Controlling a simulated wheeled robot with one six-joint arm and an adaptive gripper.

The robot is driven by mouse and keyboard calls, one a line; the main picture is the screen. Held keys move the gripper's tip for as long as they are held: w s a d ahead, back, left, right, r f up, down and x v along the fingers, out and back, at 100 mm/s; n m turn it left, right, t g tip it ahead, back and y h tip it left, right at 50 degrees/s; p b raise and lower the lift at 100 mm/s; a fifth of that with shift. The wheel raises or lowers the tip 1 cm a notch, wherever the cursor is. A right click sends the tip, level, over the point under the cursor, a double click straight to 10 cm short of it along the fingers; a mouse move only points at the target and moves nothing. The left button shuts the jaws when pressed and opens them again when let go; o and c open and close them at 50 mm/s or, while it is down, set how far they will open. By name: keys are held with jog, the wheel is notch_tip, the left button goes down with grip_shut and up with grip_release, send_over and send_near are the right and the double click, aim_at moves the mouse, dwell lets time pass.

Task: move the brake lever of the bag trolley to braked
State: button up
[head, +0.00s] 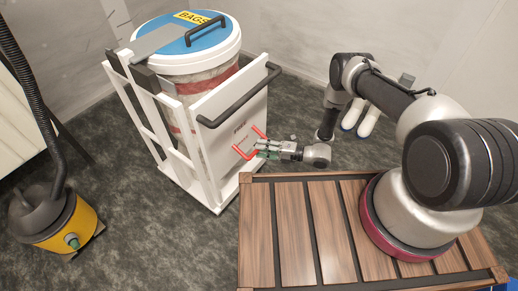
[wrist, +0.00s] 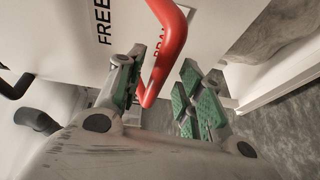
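The bag trolley (head: 222,105) is a white frame with a white front panel. Its red brake lever (head: 245,154) sticks out from that panel, near the word FREE, and shows large in the wrist view (wrist: 173,40). There the lever hangs from the top edge and bends in between my green-padded fingers. My gripper (head: 262,148) is at the panel; in the wrist view it (wrist: 160,75) is open, with a finger on each side of the lever and a gap at the right finger. Contact at the left finger cannot be told. The lever partly covers a second label, seemingly BRAKE.
A black push handle (head: 240,98) crosses the panel above the lever. A lidded bag drum (head: 190,60) stands in the trolley. A yellow vacuum (head: 62,215) is at left. A slatted wooden top (head: 300,230) lies in front, beneath my arm.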

jog(key=f+v, duration=0.1)
jog(key=v, duration=0.9)
jog(key=shift+r, duration=0.5)
jog(key=shift+d, duration=0.1)
